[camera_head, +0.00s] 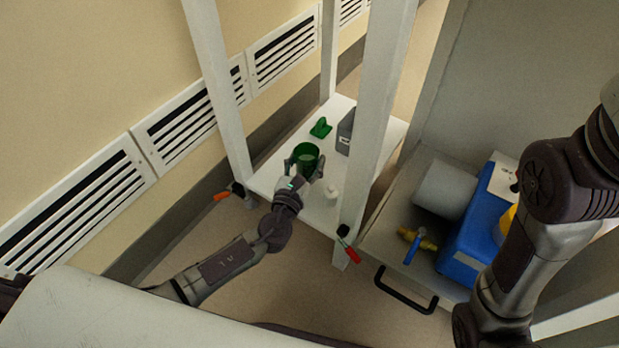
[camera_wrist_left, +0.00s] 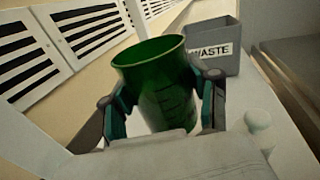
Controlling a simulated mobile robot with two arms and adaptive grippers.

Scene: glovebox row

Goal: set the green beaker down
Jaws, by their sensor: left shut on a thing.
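The green beaker (camera_head: 306,158) is between the fingers of my left gripper (camera_head: 304,170), over the white shelf (camera_head: 268,180) of a white frame. In the left wrist view the beaker (camera_wrist_left: 160,80) is open at the top and has graduation marks on its side. The left gripper's fingers (camera_wrist_left: 163,112) are shut on it from both sides. The beaker's base is hidden behind the gripper, so I cannot tell whether it touches the shelf. My right arm shows at the right of the head view, but its gripper is out of view.
A grey bin marked WASTE (camera_wrist_left: 214,44) stands behind the beaker to the right. A small green object (camera_head: 320,128) lies behind the beaker. A small white bottle (camera_head: 331,191) stands right of the gripper. White posts (camera_head: 378,110) rise at the shelf's corners.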

